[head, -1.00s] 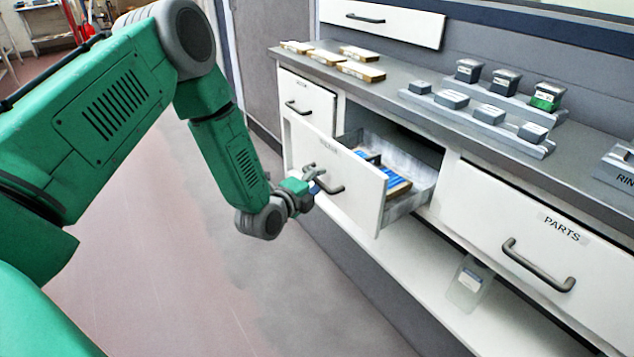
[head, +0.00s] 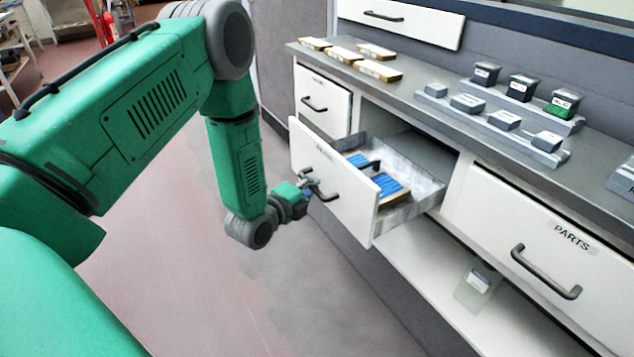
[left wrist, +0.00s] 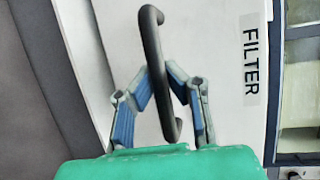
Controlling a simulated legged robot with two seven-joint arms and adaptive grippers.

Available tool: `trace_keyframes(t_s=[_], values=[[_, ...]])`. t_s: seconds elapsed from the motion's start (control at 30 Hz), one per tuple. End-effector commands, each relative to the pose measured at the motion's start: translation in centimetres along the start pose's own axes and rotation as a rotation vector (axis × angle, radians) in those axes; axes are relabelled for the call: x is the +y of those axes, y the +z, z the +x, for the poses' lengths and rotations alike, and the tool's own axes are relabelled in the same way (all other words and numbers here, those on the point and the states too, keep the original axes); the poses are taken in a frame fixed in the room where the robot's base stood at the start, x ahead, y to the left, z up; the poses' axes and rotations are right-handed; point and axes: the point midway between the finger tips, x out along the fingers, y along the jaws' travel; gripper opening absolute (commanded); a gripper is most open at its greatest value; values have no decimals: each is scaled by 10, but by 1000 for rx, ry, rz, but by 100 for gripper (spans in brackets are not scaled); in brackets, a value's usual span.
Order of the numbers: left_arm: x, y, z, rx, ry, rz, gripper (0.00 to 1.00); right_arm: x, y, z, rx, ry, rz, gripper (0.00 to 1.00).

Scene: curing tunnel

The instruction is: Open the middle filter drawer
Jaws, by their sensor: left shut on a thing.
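The filter drawer (head: 345,207) has a white front and stands pulled out of the counter, between a closed drawer and the PARTS drawer. Blue and tan filter items (head: 385,185) lie inside it. Its label reads FILTER in the left wrist view (left wrist: 251,62). My left gripper (head: 308,184) is at the dark bar handle (head: 322,190) on the drawer front. In the left wrist view its fingers (left wrist: 165,85) are closed on the handle (left wrist: 155,50). My right gripper is not in view.
The PARTS drawer (head: 545,255) at right and a smaller drawer (head: 322,100) at left are closed. The countertop (head: 420,80) holds tan boxes (head: 380,71) and grey trays with dark blocks (head: 522,88). A clear container (head: 478,284) sits on the lower shelf. The floor before the drawer is clear.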

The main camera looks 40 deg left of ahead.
Motion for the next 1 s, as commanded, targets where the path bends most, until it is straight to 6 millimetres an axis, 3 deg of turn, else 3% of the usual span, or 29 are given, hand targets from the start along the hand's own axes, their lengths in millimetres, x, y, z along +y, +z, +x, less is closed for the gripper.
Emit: trace_keyframes(t_s=[0.07,0.1,0.13,0.17,0.57,1.0], values=[[4,-2,-1,4,10,-1,0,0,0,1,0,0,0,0],[4,-2,-1,4,10,-1,20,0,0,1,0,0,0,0],[3,-2,-1,4,9,-1,31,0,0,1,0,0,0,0],[3,-2,-1,4,9,-1,33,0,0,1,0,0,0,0],[2,-1,-7,2,6,0,33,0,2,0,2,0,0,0],[3,-1,-92,4,10,-1,33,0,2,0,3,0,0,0]])
